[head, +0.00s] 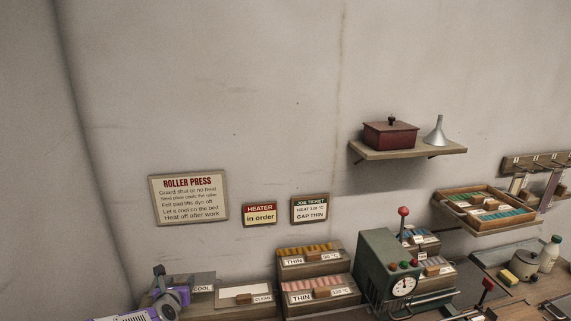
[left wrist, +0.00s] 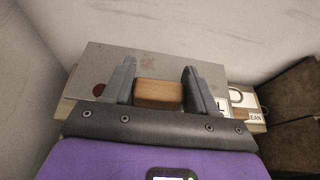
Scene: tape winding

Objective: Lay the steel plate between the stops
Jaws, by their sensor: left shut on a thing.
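The steel plate (left wrist: 150,62) is a flat grey sheet with a red dot at its left and a wooden block handle (left wrist: 158,94) on it. My left gripper (left wrist: 158,90) is shut on this handle, one finger on each side. In the head view my left gripper (head: 160,285) is at the lower left, beside the box labelled COOL (head: 203,288). The plate is over or on that box; I cannot tell if it touches. I cannot make out the stops. My right gripper is not in view.
A tray labelled CLEAN (head: 240,292) and boxes labelled THIN (head: 311,258) stand right of the COOL box. A green press (head: 378,254) with a dial and red-knobbed levers stands further right. A shelf (head: 410,151) holds a red box and a funnel.

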